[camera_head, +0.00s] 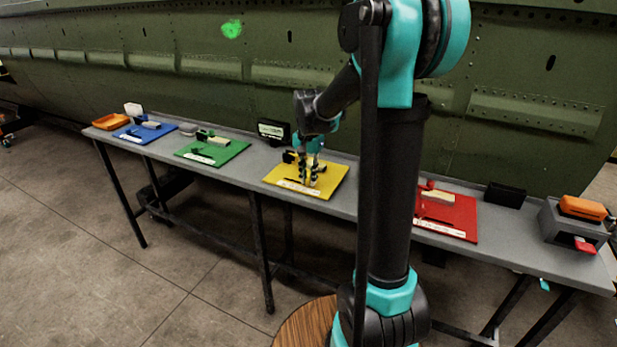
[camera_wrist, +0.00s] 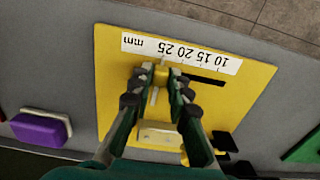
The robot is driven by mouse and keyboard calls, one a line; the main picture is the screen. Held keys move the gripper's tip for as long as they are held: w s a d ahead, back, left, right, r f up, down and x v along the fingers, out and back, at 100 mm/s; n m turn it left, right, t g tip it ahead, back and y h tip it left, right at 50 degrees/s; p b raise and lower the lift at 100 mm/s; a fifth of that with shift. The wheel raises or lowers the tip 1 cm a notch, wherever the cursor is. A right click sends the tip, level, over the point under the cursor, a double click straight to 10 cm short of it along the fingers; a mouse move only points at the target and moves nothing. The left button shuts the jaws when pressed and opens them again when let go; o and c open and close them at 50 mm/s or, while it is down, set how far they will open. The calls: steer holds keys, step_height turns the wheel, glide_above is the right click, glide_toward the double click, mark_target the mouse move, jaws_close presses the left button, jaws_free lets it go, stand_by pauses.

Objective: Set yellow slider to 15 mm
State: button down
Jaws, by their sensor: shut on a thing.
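The yellow board (camera_head: 333,186) lies on the grey bench and fills the middle of the wrist view (camera_wrist: 115,80). Its white scale strip (camera_wrist: 190,55) appears upside down there, with 10 towards the right and 25 towards the left. A black slot (camera_wrist: 208,80) runs below the strip. My gripper (camera_head: 310,182) reaches down over the board.
A cream block (camera_wrist: 158,134) sits on the yellow board between my fingers. The green board (camera_head: 225,154), blue board (camera_head: 140,135) and red board (camera_head: 455,215) lie along the bench. A black display (camera_head: 272,130) stands behind.

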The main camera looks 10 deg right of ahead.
mark_target(296, 181)
steer(key=w+a, duration=0.1)
steer(key=a, duration=0.1)
steer(key=w+a, duration=0.2)
steer(key=shift+d, duration=0.1)
stand_by(0.3)
steer(key=c, duration=1.4)
jaws_free()
steer(key=shift+c, duration=0.2)
steer(key=shift+r, duration=0.1)
step_height(296, 181, up, 12)
steer(key=shift+s, duration=0.15)
